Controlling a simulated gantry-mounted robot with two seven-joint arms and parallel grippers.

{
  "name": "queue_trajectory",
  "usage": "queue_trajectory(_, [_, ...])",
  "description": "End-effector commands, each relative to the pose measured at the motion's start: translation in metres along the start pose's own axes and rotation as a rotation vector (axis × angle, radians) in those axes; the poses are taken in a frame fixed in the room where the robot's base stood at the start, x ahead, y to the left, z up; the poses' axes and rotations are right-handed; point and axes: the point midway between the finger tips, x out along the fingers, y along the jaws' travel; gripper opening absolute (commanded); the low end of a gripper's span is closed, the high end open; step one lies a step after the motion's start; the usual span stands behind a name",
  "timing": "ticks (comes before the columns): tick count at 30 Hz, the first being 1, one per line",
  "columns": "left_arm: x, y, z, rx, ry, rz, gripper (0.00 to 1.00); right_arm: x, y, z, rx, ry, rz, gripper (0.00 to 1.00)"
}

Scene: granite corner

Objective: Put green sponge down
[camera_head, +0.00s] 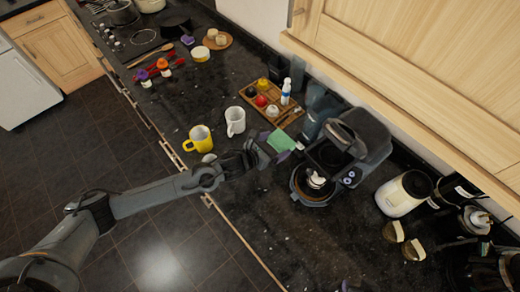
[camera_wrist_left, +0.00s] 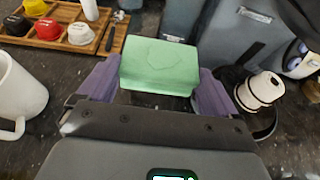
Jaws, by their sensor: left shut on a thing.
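The green sponge (camera_wrist_left: 160,66) is a pale green block between the purple finger pads of my left gripper (camera_wrist_left: 155,90) in the left wrist view. My left gripper is shut on it. In the head view the sponge (camera_head: 280,140) shows at the end of my left arm, in front of the wooden tray and left of the dark appliance. How far it is above the counter I cannot tell.
A wooden tray (camera_head: 258,104) with several small items lies behind the sponge. A white mug (camera_head: 235,121) and a yellow mug (camera_head: 199,139) stand to the left. A dark appliance (camera_head: 357,143) stands close on the right. The counter (camera_head: 245,215) in front is clear.

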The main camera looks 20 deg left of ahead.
Motion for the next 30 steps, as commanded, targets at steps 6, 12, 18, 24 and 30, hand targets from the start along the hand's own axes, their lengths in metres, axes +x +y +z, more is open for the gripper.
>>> queue_trajectory(6, [-0.003,0.041,-0.033,0.001,0.002,0.002,0.64,0.015,-0.001,0.004,0.002,0.000,-0.002,0.43])
queue_trajectory(12, [-0.005,0.060,-0.046,0.001,0.000,0.000,0.64,0.020,-0.001,0.006,0.002,0.000,-0.002,0.43])
queue_trajectory(18, [-0.005,0.065,-0.052,0.000,0.000,-0.001,0.64,0.023,-0.001,0.007,0.000,0.001,0.000,0.43])
queue_trajectory(24, [0.005,0.063,-0.075,-0.002,0.000,-0.002,0.64,0.039,0.000,0.012,-0.005,0.002,0.005,0.43])
queue_trajectory(30, [0.009,0.064,-0.086,0.000,0.000,0.000,0.64,0.047,0.001,0.014,-0.006,0.000,0.006,0.43])
